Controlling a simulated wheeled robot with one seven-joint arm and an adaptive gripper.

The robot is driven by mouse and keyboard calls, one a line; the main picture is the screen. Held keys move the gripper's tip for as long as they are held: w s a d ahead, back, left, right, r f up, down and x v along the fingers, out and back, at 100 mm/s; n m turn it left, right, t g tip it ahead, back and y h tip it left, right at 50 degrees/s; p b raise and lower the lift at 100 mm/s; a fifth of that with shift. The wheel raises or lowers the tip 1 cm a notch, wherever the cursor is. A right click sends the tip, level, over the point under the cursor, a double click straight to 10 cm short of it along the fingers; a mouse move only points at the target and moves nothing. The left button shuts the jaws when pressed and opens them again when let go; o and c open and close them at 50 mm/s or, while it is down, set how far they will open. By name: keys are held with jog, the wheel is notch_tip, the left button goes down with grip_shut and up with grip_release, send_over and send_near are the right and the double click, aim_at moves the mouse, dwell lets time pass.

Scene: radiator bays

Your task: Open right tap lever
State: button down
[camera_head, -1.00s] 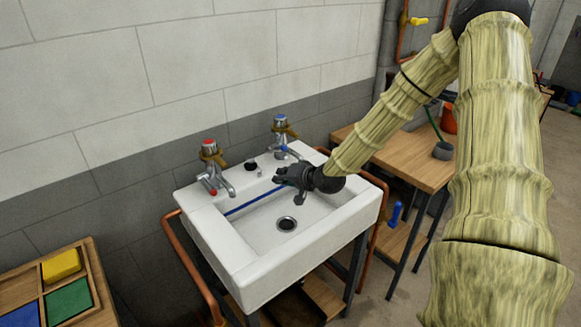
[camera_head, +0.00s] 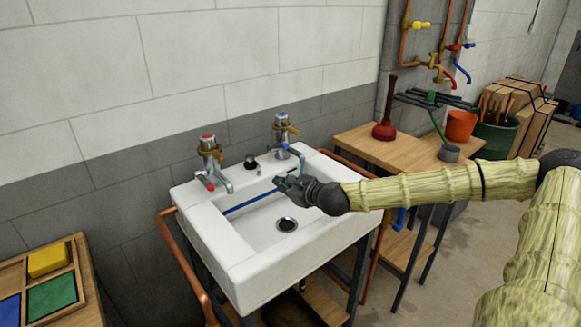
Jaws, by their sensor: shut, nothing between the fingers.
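The right tap (camera_head: 283,130) has a blue top and a brass-coloured lever. It stands upright at the back right of the white sink (camera_head: 245,272). The left tap (camera_head: 210,158) has a red top and its own brass-coloured lever, at the back left corner. My gripper (camera_head: 278,182) is shut and empty. It is over the basin, in front of and below the right tap's lever, apart from that lever. Its fingers point left and cover part of the area by the right tap's spout, so I cannot tell how close they are to the spout.
Copper pipes (camera_head: 185,262) flank the sink. A tray with coloured blocks (camera_head: 48,260) is at lower left. A blue rod (camera_head: 248,203) lies across the basin.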

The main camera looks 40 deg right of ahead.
aim_at(278, 147)
jog(key=s+d+r+m+h+b, duration=0.1)
jog(key=s+d+r+m+b, duration=0.1)
jog(key=s+d+m, duration=0.4)
jog(key=w+d+r+m, duration=0.1)
jog(key=w, duration=1.2)
jog(key=shift+w+m+t+b, duration=0.3)
jog(key=shift+t, duration=0.1)
